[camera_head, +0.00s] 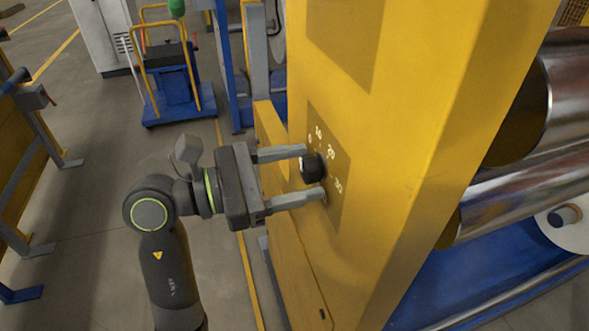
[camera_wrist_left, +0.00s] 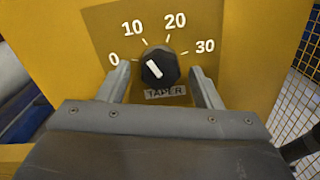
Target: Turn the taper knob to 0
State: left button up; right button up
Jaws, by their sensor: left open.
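The black taper knob (camera_head: 312,167) is on a dial plate (camera_head: 333,200) on the side of a yellow machine post. In the left wrist view the knob (camera_wrist_left: 159,67) has a white pointer mark turned up and left, roughly between 0 and 10. The scale reads 0, 10, 20, 30 above a TAPER label (camera_wrist_left: 165,91). My left gripper (camera_head: 316,171) is open, with one finger on each side of the knob. In the wrist view a gap shows between each finger and the knob. My right gripper is not in view.
The yellow post (camera_head: 420,110) rises close in front of the gripper. Shiny metal rollers (camera_head: 520,200) lie to its right. A blue cart with yellow rails (camera_head: 178,108) stands at the back left. The grey floor behind my left arm is open.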

pick_arm(q)
jog(key=c, duration=1)
jog(key=shift+n, duration=0.3)
jog(key=n+p, duration=0.2)
jog(key=n, duration=0.2)
jog(key=shift+r+n, duration=0.15)
jog(key=shift+n, duration=0.15)
jog(key=n+p, duration=0.3)
jog(key=n, duration=0.1)
jog(key=shift+s+n, duration=0.1)
jog(key=shift+n, duration=0.2)
jog(key=shift+p, duration=0.3)
jog(key=o, duration=1)
